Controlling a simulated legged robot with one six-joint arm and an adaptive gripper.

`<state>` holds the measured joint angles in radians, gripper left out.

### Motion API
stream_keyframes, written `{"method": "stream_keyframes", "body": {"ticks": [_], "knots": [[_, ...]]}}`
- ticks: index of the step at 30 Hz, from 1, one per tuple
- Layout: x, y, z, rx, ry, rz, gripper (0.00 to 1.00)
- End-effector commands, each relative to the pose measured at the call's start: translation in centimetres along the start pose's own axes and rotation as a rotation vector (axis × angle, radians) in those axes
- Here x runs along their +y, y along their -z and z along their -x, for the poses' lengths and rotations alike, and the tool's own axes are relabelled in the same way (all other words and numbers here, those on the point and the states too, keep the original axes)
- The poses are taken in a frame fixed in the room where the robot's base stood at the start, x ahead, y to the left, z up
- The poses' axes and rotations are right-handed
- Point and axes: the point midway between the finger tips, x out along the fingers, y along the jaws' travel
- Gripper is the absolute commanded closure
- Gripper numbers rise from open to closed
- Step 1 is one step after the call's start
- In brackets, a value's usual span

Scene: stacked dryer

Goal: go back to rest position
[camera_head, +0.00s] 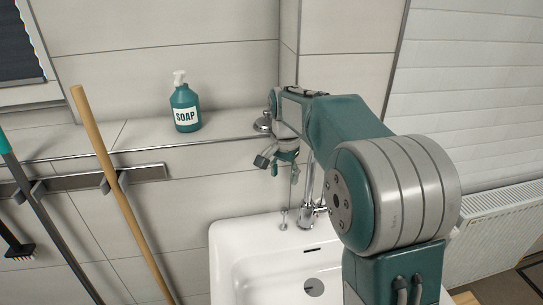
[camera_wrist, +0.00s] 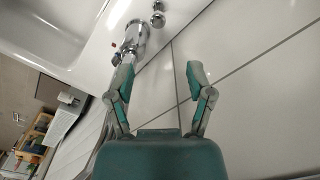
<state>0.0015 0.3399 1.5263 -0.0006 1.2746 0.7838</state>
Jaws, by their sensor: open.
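My gripper (camera_head: 280,160) hangs at the end of my outstretched arm, above the back edge of the white sink and in front of the tiled wall. In the wrist view my gripper (camera_wrist: 158,85) shows two green and grey fingers spread apart with nothing between them. The chrome faucet (camera_head: 308,190) stands just right of and below my gripper in the head view. The faucet also shows in the wrist view (camera_wrist: 133,40), beyond the left finger. I cannot tell whether the finger touches it.
A teal soap bottle (camera_head: 185,105) stands on the tiled ledge (camera_head: 140,130). The sink (camera_head: 235,250) is below my arm. A wooden pole (camera_head: 125,200) and other tools lean or hang at the wall rack (camera_head: 80,182) on the left. A radiator (camera_head: 495,230) is at the right.

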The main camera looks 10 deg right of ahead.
Motion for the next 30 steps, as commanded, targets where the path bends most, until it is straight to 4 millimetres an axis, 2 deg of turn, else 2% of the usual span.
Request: {"method": "stream_keyframes", "body": {"ticks": [5, 12, 18, 25, 30], "knots": [[0.7, -0.7, 0.9, 0.014, 0.013, 0.025, 0.32], [4.2, -4.3, 3.9, 0.082, 0.069, 0.163, 0.32], [7.5, -7.6, 5.5, 0.149, 0.111, 0.287, 0.32], [11.3, -11.4, 6.2, 0.233, 0.149, 0.429, 0.32], [14.1, -14.2, 5.9, 0.299, 0.171, 0.531, 0.32]]}}
